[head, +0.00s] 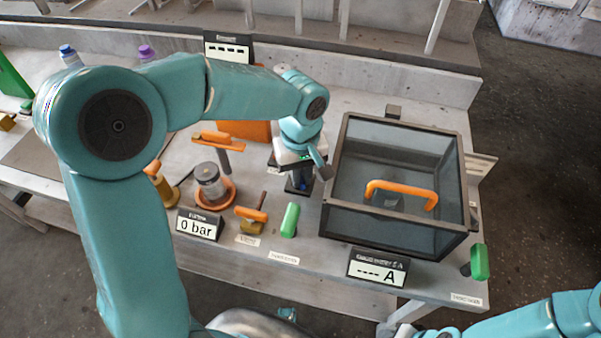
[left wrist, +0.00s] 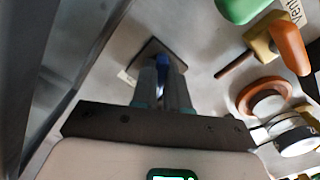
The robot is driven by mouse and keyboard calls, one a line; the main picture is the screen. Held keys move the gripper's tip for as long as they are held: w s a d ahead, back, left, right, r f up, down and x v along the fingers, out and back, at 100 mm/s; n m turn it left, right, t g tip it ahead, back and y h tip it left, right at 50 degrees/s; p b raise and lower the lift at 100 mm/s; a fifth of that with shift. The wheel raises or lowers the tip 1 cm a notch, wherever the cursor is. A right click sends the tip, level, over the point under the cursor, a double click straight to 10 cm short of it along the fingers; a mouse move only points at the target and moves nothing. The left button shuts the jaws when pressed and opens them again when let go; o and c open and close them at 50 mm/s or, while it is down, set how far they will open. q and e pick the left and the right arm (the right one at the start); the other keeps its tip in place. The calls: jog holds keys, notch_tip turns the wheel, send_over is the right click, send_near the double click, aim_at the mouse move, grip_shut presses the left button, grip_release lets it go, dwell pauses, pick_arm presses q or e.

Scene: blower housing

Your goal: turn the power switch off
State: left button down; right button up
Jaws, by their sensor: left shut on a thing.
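The plate (head: 298,188) also shows in the head view under the gripper. A label beside the plate is too small to read. My right arm enters at the lower right; its fingertips do not show.
The glass box (head: 350,180) with an orange handle (head: 402,190) stands close right of the gripper. Displays read "0 bar" (head: 198,226) and "---- A" (head: 376,270).

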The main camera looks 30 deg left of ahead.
pick_arm(q)
jog(key=shift+r, duration=0.1)
jog(key=c, duration=1.1)
grip_release()
jog(key=shift+s, duration=0.1)
jog(key=shift+c, duration=0.2)
jog(key=shift+r, duration=0.3)
notch_tip(320, 180, up, 16)
jog(key=p, duration=0.2)
jog(key=shift+p, duration=0.35)
jog(key=shift+f, duration=0.15)
